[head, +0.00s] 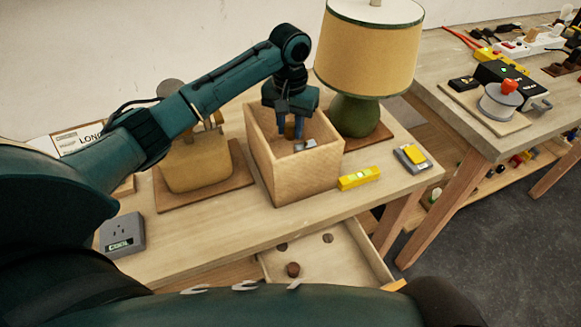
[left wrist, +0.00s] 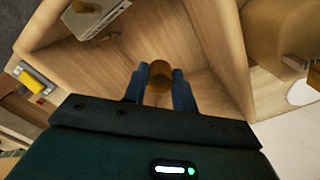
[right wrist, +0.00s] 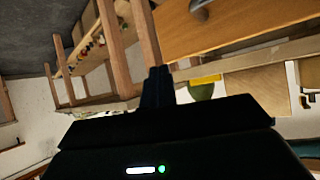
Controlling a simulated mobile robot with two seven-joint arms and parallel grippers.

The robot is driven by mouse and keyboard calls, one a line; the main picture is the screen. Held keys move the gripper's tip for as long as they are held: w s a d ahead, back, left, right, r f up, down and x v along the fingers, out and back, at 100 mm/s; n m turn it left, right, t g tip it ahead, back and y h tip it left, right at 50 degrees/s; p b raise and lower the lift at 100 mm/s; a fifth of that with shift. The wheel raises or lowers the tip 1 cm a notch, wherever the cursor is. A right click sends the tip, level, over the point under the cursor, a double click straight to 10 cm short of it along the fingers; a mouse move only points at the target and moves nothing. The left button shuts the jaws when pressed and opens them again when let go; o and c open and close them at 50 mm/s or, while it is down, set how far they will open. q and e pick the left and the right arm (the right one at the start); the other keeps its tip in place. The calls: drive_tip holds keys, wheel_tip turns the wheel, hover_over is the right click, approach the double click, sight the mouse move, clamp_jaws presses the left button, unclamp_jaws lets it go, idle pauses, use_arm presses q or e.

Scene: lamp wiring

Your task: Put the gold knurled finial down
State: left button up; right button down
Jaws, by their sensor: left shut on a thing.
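The gold knurled finial (left wrist: 160,77) shows in the left wrist view between the two blue fingers of my left gripper (left wrist: 159,90), which is shut on it. In the head view my left gripper (head: 292,130) points down into the open wooden box (head: 302,175), and the finial is hidden there. I cannot tell whether the finial touches the box floor. A grey metal-looking item (head: 305,145) is inside the box, to the side of the fingers. My right gripper (right wrist: 158,87) shows in the right wrist view with its fingers together and nothing visible between them.
A green lamp with a yellow shade (head: 366,50) stands behind the box to the right. A second tan lampshade (head: 196,165) is to its left. A yellow level (head: 360,178) lies in front right. An open drawer (head: 335,260) is below the table's front edge.

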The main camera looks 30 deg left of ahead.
use_arm(q)
wheel_tip(320, 180, down, 5)
drive_tip(key=shift+r, duration=0.15)
drive_tip(key=shift+f, duration=2.4)
drive_tip(key=o, duration=0.9)
drive_tip(key=shift+f, duration=0.1)
drive_tip(key=shift+o, duration=0.3)
wheel_tip(320, 180, up, 12)
drive_tip(key=shift+r, duration=0.15)
